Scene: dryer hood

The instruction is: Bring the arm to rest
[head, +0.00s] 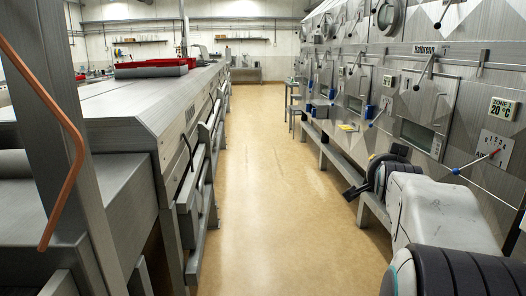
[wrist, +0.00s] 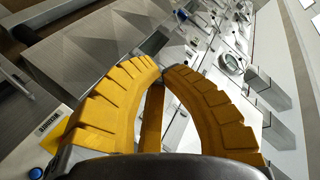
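My gripper (wrist: 163,72) shows in the wrist view as two yellow ribbed fingers that curve toward each other. Their tips meet or nearly meet, and I see nothing held between them. In the head view my arm (head: 440,215) reaches from the bottom right corner along the right-hand machine, bent at its dark joints. The fingers cannot be made out clearly there. The dryer hood (head: 430,100) is a grey metal wall of panels, windows and levers on the right. Its dial lever with a red tip (head: 494,153) points up and right, below a "ZONE 2 20 °C" display (head: 503,109).
A long grey machine (head: 130,105) with a red item (head: 155,63) on top lines the left side. A copper-coloured bent rod (head: 72,150) is close at the left. The tan floor aisle (head: 270,180) between is clear. A small stool (head: 293,105) stands farther back by the hood.

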